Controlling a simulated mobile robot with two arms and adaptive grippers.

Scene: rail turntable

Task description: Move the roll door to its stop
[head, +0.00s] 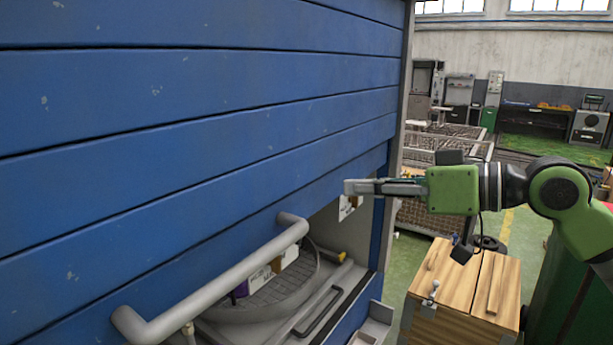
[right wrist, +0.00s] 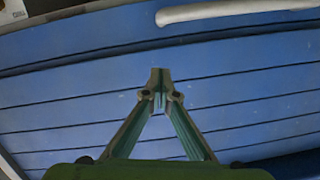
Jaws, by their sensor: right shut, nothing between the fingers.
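The roll door (head: 190,130) is a blue slatted panel filling the left of the head view. It is partly open, with a gap under its lower edge. A grey bar handle (head: 215,280) runs along its lower part. My right gripper (head: 352,187) is shut and empty, in front of the door's right part and apart from the handle. In the right wrist view, the shut fingertips (right wrist: 160,75) point at the blue slats (right wrist: 90,115), with the handle (right wrist: 235,12) beyond them at the top. My left gripper is not in view.
Through the gap, a round grey turntable (head: 265,308) and a white box (head: 285,258) show inside the cabinet. A wooden crate (head: 465,285) stands on the green floor at the right. Wire cages (head: 425,215) stand behind my right arm.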

